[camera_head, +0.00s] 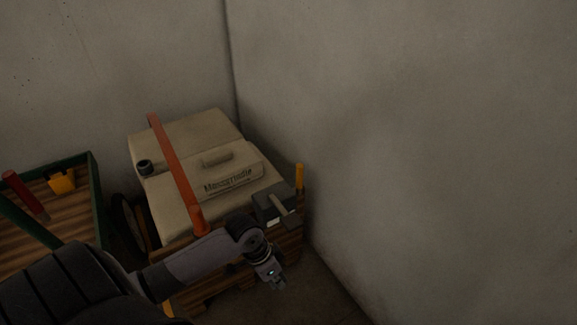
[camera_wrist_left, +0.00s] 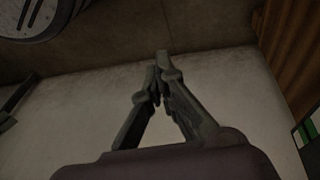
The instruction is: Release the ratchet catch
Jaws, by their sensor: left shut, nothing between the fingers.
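A dark grey block-like fitting (camera_head: 266,201) with a paler lever sits at the front right corner of the beige case; it may be the ratchet catch, but the view is too dark to be sure. An orange bar or strap (camera_head: 175,170) runs across the case (camera_head: 185,130) to its front edge. A short yellow-orange post (camera_head: 299,178) stands behind the fitting. My left gripper (camera_head: 277,284) is shut and empty, below and in front of the fitting and apart from it. In the left wrist view its fingertips (camera_wrist_left: 159,62) meet. My right gripper is not in view.
The case rests on a wooden pallet (camera_head: 215,288). A green-edged wooden cart (camera_head: 97,190) with a red-handled tool (camera_head: 20,188) and a yellow item (camera_head: 62,181) stands at left. Bare walls close in behind and at right. A strip of floor (camera_head: 325,290) is clear.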

